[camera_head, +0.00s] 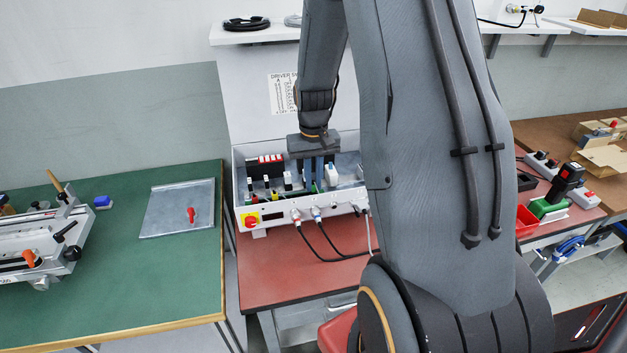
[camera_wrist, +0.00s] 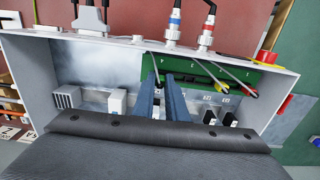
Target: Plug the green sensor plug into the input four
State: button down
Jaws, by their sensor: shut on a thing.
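My gripper (camera_head: 315,174) reaches down into the open control box (camera_head: 262,221) on the red bench. In the wrist view my gripper's two blue-grey fingers (camera_wrist: 161,84) are close together at the near edge of a green terminal strip (camera_wrist: 205,72). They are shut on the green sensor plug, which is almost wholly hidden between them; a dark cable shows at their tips. The strip has small white marks, too small to read surely. I cannot tell whether the plug is seated in input four. To the right, a yellow-ended lead (camera_wrist: 220,89) and a red-ended lead meet the strip.
White and black modules (camera_wrist: 117,101) stand inside the box near my fingers. Cable connectors (camera_wrist: 174,20) enter its outer wall. The box walls stand close around my gripper. A green bench (camera_head: 130,270) with a metal plate (camera_head: 178,208) is on the left.

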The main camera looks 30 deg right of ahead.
aim_at(313, 184)
jog(key=shift+f+b, duration=0.3)
jog(key=shift+f, duration=0.35)
dwell(0.8)
jog(key=c, duration=1.7)
grip_release()
jog(key=shift+r, duration=0.1)
jog(key=shift+r+p, duration=2.05)
jog(key=shift+r, duration=0.65)
